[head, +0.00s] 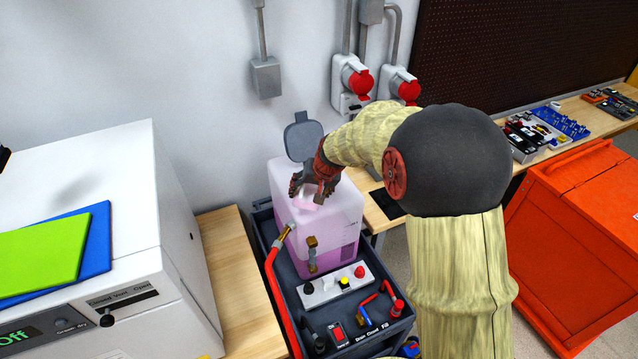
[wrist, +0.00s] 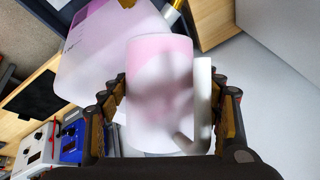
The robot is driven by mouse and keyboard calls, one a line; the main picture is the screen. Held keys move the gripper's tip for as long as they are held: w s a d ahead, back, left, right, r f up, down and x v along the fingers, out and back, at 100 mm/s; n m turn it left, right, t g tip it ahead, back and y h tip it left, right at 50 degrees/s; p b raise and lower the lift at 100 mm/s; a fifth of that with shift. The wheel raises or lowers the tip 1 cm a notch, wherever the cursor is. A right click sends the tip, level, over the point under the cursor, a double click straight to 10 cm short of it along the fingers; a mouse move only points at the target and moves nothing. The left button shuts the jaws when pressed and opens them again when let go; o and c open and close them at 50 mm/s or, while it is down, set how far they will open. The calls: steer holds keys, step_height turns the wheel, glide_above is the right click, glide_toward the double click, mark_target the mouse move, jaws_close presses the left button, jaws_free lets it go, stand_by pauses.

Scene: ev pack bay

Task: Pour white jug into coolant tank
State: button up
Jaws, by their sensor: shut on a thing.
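The coolant tank (head: 325,235) is a translucent white box with pink liquid low inside, standing in a dark cart. Its grey lid (head: 303,137) is flipped up at the back. My gripper (head: 318,185) is over the top of the tank. In the wrist view my gripper (wrist: 170,110) is shut on the white jug (wrist: 160,90), with a finger on each side. The jug looks pinkish on its upper part. The tank also shows behind it (wrist: 100,50). In the head view my gripper hides most of the jug, so its tilt and any flow are unclear.
The dark cart (head: 262,222) carries a control box (head: 335,285), a red hose (head: 272,285) and small fittings. A white machine (head: 90,190) stands at left. An orange cabinet (head: 570,235) is at right. Wall sockets (head: 352,80) are behind the tank.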

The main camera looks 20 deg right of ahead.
steer(key=shift+w+f+g+y+p, duration=0.1)
steer(key=shift+f+g+y+p, duration=0.3)
steer(key=shift+f+g+p, duration=0.35)
stand_by(0.5)
steer(key=shift+w+d+r+p, duration=0.1)
steer(key=shift+d+r+p, duration=0.1)
steer(key=shift+p, duration=0.3)
steer(key=shift+w+d+y+p, duration=0.15)
steer(key=shift+w+y+p, duration=0.15)
steer(key=shift+p, duration=0.15)
steer(key=shift+w+d+f+m+g+y+p, duration=0.2)
steer(key=shift+m+g+y+p, duration=0.25)
steer(key=shift+g+p, duration=0.7)
steer(key=shift+w+d+f+y+p, duration=0.1)
steer(key=shift+w+d+y+p, duration=0.2)
steer(key=shift+p, duration=0.5)
steer(key=shift+w+d+r+g+y+p, duration=0.45)
steer(key=shift+w+r+g+p, duration=0.1)
steer(key=shift+p, duration=0.6)
steer(key=shift+r+m+g+y+p, duration=0.2)
steer(key=shift+m+g+y+p, duration=0.1)
steer(key=shift+p, duration=0.3)
steer(key=shift+w+d+r+g+y+p, duration=0.15)
steer(key=shift+r+g+y+p, duration=0.15)
steer(key=shift+p, duration=0.25)
steer(key=shift+w+d+r+g+y+p, duration=0.25)
steer(key=shift+g+y+p, duration=0.1)
steer(key=shift+p, duration=0.25)
